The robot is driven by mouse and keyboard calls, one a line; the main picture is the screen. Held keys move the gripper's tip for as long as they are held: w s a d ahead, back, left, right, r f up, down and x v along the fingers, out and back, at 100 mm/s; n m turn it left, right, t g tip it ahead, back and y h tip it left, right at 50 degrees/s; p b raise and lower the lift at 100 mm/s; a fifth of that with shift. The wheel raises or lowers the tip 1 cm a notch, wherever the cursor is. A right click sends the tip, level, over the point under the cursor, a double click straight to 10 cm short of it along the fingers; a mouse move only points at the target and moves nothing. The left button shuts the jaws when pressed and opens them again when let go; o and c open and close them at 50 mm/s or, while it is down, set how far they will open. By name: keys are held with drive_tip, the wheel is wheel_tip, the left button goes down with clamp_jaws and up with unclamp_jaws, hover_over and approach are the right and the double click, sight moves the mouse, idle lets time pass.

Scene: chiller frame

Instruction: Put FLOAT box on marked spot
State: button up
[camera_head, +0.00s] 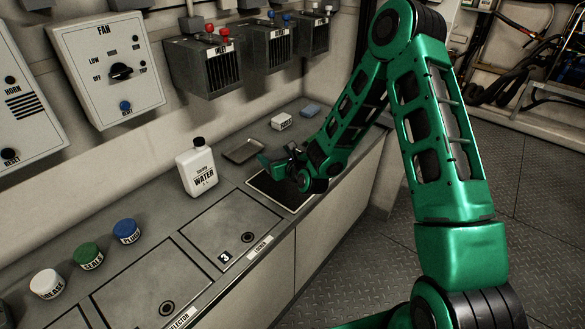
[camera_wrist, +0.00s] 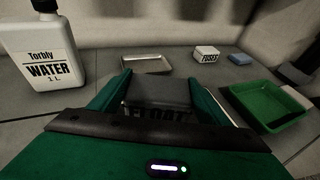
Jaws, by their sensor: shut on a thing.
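The FLOAT box (camera_wrist: 160,94) is dark grey and sits between the green fingers of my gripper (camera_wrist: 160,86) in the wrist view. Its lettering shows faintly on the near side. My gripper (camera_head: 282,165) is shut on it. In the head view, the gripper is low over a dark rectangle with a pale outline (camera_head: 272,191) on the bench, which looks like the marked spot. The box cannot be made out there, and my arm covers part of the rectangle. Whether the box touches the surface cannot be told.
A white WATER jug (camera_head: 197,168) stands left of the gripper. A shallow metal tray (camera_head: 243,150), a white FUSES box (camera_head: 281,121) and a blue block (camera_head: 310,110) lie farther back. A green tray (camera_wrist: 268,104) is right of the gripper. Lidded jars (camera_head: 89,257) stand at the near left.

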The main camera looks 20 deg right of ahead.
drive_tip(key=w+d+f, duration=0.1)
drive_tip(key=d, duration=0.1)
drive_tip(key=d+f, duration=0.2)
drive_tip(key=w+d+f, duration=0.1)
drive_tip(key=d, duration=0.2)
drive_tip(key=shift+w+f, duration=0.15)
drive_tip(key=shift+w, duration=0.15)
drive_tip(key=shift+f, duration=2.05)
drive_tip(key=o, duration=1.2)
drive_tip(key=shift+o, duration=0.2)
